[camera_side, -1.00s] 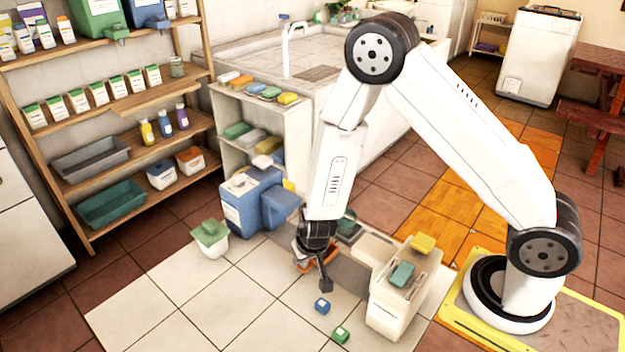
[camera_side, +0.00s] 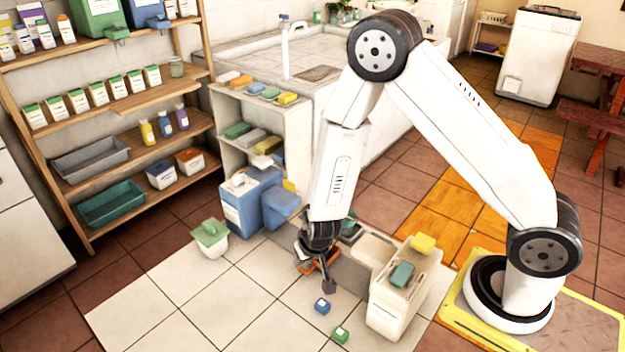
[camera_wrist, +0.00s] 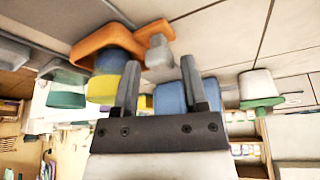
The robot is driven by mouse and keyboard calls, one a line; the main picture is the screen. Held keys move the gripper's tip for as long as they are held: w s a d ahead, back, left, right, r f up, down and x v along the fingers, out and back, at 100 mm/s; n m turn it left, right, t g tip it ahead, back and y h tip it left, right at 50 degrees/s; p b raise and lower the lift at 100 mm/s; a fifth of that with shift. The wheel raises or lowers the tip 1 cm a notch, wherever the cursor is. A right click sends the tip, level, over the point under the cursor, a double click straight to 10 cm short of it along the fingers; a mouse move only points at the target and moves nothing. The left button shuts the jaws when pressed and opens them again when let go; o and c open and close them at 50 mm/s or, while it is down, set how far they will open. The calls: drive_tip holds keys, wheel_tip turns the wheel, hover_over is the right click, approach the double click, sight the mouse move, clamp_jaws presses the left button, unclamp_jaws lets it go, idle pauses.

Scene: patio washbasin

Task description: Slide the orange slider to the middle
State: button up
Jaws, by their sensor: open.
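An orange piece (camera_side: 318,264) shows on the floor tiles in the side view, mostly hidden behind my gripper. In the wrist view an orange body (camera_wrist: 100,42) lies at the upper left, with a blue and a yellow part by it. A small orange part with a grey block (camera_wrist: 158,50) sits at its right end. I cannot tell which orange part is the slider or where it stands along its travel. My gripper (camera_wrist: 158,78) is open, its two fingers apart with nothing held. In the side view my gripper (camera_side: 316,270) is low, right at the orange piece; contact cannot be told.
A blue cube (camera_side: 322,306) and a green cube (camera_side: 340,334) lie on the tiles in front. A cream box with a teal part (camera_side: 402,274) stands to the right. A green-lidded pot (camera_side: 210,240) and blue bins (camera_side: 250,205) stand left. The front-left tiles are clear.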

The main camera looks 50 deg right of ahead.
drive_tip(key=v, duration=0.7)
drive_tip(key=shift+s+r, duration=0.15)
drive_tip(key=shift+r, duration=0.05)
idle(0.5)
drive_tip(key=shift+d+r, duration=0.1)
drive_tip(key=s+d+r+n+g+y, duration=0.1)
drive_tip(key=s+d+r+n, duration=0.2)
drive_tip(key=s+r, duration=0.4)
drive_tip(key=shift+s+d+r+n+y, duration=0.35)
drive_tip(key=shift+r+n, duration=0.45)
drive_tip(key=shift+r, duration=0.8)
idle(1.5)
